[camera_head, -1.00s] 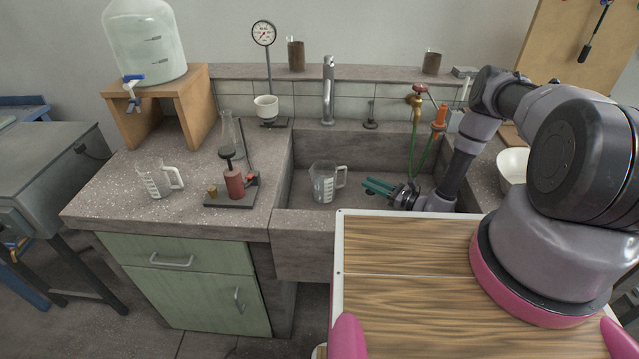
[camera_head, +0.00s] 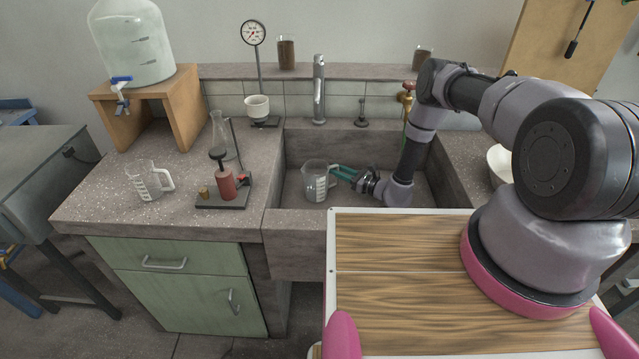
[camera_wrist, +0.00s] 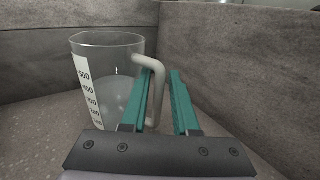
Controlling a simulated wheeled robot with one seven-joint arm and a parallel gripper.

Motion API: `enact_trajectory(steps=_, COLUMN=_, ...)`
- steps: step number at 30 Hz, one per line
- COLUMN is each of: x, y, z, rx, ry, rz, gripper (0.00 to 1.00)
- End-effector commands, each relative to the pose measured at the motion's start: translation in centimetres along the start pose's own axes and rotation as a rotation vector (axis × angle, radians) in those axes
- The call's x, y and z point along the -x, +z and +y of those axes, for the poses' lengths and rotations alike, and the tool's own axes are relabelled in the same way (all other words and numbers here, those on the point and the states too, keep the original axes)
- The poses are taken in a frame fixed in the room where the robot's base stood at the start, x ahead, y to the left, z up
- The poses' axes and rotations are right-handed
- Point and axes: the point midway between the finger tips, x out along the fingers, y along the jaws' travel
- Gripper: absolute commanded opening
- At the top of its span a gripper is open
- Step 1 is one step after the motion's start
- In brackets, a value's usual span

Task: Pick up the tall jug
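A clear measuring jug (camera_head: 314,184) with a white scale and a pale handle stands upright in the sink. In the wrist view the jug (camera_wrist: 105,85) fills the left half, with its handle towards my gripper (camera_wrist: 161,75). The teal fingers are apart, and the handle's upright part shows between them. The left finger overlaps the handle's opening; whether either finger touches it I cannot tell. In the head view my gripper (camera_head: 343,172) is low in the sink, right beside the jug, its fingertips partly behind the handle. Another measuring jug (camera_head: 148,181) stands on the left counter.
Sink walls (camera_head: 383,148) enclose the jug and my gripper. A tap (camera_head: 319,90) rises behind. On the left counter are a stand with a red cylinder (camera_head: 226,184), a flask (camera_head: 219,135) and a large bottle (camera_head: 132,42) on a wooden stand. A white bowl (camera_head: 499,164) is at right.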

Motion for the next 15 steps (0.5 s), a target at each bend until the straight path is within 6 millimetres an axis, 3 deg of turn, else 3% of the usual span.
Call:
enact_trajectory(steps=4, x=0.03, y=-0.01, z=-0.02, rx=0.0, ry=0.0, rz=0.0, gripper=0.28)
enact_trajectory(steps=5, x=0.04, y=-0.01, z=-0.01, rx=0.0, ry=0.0, rz=0.0, gripper=0.25)
enact_trajectory(steps=6, x=0.04, y=-0.01, z=-0.02, rx=0.0, ry=0.0, rz=0.0, gripper=0.09)
enact_trajectory(steps=7, x=0.05, y=-0.01, z=-0.01, rx=0.0, ry=0.0, rz=0.0, gripper=0.0)
enact_trajectory(steps=15, x=0.06, y=-0.02, z=-0.01, rx=0.0, ry=0.0, rz=0.0, gripper=0.0)
